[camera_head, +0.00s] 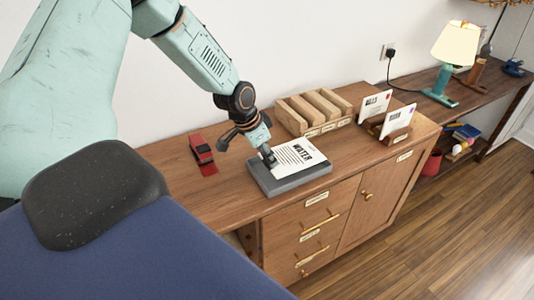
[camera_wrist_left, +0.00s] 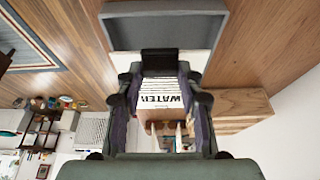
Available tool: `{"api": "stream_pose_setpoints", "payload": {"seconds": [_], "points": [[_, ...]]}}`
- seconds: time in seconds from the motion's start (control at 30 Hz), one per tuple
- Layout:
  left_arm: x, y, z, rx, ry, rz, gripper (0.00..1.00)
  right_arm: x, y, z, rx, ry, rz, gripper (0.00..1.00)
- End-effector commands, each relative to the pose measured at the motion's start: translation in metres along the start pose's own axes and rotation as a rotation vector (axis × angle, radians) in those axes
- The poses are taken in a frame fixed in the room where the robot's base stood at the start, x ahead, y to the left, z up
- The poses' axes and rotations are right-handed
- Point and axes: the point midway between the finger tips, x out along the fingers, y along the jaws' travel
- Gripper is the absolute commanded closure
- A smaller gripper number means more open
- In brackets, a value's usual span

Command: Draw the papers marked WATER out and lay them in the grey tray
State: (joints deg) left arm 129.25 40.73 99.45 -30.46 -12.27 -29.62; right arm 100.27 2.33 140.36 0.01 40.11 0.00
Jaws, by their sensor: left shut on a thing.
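A white paper marked WATER (camera_head: 299,151) lies at or just above the grey tray (camera_head: 292,184) on the wooden cabinet top. My left gripper (camera_head: 268,157) is shut on the paper's left edge, over the tray. In the left wrist view the paper (camera_wrist_left: 160,102) shows between the fingers (camera_wrist_left: 160,75), with its print upside down. The grey tray (camera_wrist_left: 166,30) shows beyond them. I cannot tell whether the paper touches the tray floor. My right gripper is in neither view.
A wooden sorter (camera_head: 314,109) with several slots stands behind the tray. To its right, wooden holders carry upright papers, one (camera_head: 376,103) apparently marked BILLS, the other (camera_head: 398,121) hard to read. A red stapler-like object (camera_head: 203,154) lies left of the tray. A lamp (camera_head: 455,45) stands far right.

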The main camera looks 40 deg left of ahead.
Motion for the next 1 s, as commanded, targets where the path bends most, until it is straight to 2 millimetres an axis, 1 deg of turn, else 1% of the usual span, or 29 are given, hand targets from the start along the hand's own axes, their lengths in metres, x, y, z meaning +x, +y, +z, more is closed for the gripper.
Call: {"api": "stream_pose_setpoints", "payload": {"seconds": [0.03, 0.4, 0.57, 0.83, 0.87, 1.0], "points": [[0.008, -0.001, 0.003, -0.001, 0.0, 0.0, 0.95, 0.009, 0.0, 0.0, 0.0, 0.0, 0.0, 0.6], [0.037, -0.001, 0.012, 0.0, 0.0, -0.001, 0.95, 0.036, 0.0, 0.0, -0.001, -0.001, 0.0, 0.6], [0.043, -0.001, 0.014, 0.0, 0.001, -0.001, 0.95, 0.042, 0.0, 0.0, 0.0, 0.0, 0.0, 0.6], [0.043, -0.001, 0.014, -0.001, 0.001, -0.001, 0.95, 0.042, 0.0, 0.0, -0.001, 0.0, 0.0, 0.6], [0.043, -0.001, 0.014, -0.001, 0.001, -0.001, 0.62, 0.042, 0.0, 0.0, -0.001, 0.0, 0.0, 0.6], [0.043, -0.001, 0.014, -0.001, 0.0, 0.0, 0.51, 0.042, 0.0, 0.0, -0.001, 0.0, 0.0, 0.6]]}}
